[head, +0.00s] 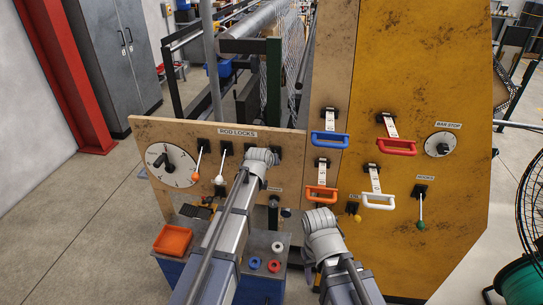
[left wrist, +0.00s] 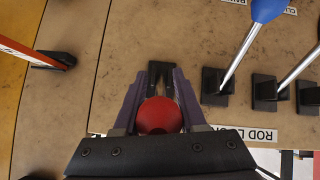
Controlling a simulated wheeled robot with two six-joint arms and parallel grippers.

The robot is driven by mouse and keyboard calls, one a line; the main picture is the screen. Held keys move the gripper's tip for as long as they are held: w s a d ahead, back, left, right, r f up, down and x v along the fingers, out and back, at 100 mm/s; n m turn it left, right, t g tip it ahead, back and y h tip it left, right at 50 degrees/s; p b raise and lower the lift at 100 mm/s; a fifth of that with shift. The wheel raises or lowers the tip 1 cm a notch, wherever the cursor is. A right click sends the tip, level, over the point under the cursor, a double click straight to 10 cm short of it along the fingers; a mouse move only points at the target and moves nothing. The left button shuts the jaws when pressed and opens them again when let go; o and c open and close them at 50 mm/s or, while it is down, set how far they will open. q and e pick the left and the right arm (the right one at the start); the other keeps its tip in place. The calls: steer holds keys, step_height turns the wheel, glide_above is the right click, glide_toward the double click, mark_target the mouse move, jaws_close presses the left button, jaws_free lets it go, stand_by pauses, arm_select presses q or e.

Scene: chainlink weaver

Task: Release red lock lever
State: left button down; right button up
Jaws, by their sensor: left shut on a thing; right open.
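The red lock lever shows its round red knob (left wrist: 159,116) in the left wrist view, with a black mount behind it on the tan panel. My left gripper (left wrist: 156,108) is shut on this knob, one finger on each side. In the head view my left gripper (head: 262,158) is at the right end of the rod locks row, and its own wrist hides the red knob. My right gripper (head: 320,222) is open, in front of the lower panel and apart from the handles. Its fingertips are mostly hidden behind its wrist.
Left of my left gripper are an orange-tipped lever (head: 196,174), a white-tipped lever (head: 219,178) and a dial (head: 171,165). A blue knob (left wrist: 268,9) is close by in the wrist view. Blue (head: 330,139), red (head: 396,147), orange (head: 321,193) and white (head: 378,201) handles hang at right.

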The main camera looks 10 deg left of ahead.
arm_select(q)
steer(key=shift+w+r, duration=0.25)
steer(key=shift+r, duration=0.15)
stand_by(0.4)
steer(key=c, duration=0.5)
jaws_free()
steer(key=shift+c, duration=0.2)
steer(key=p+v, duration=0.5)
steer(key=v, duration=0.3)
steer(key=shift+p, duration=0.3)
